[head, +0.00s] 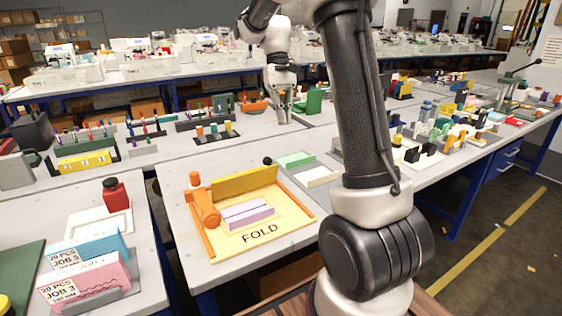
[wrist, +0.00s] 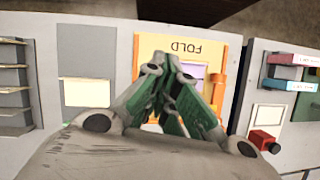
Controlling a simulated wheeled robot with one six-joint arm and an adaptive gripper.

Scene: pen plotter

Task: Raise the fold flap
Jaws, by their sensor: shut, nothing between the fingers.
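The fold station is a yellow board (head: 285,222) marked FOLD, near the front of the middle table. A yellow panel, apparently the fold flap (head: 232,184), runs along its far side; its exact tilt is hard to tell. A pale purple piece (head: 248,213) lies on the board in front of it. An orange cylinder (head: 205,208) and post stand at its left. My gripper (head: 285,113) is beyond the board, pointing down, apart from the flap. In the wrist view my gripper (wrist: 172,100) is shut and empty, and its fingers cover part of the board (wrist: 202,47).
A dark round knob (head: 267,160) sits by the board's far corner. Green and white trays (head: 295,159) lie to its right. A pen rack (head: 215,132) and a green block (head: 314,100) stand beyond. A red bottle (head: 115,193) and job card holders (head: 88,275) are on the left table.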

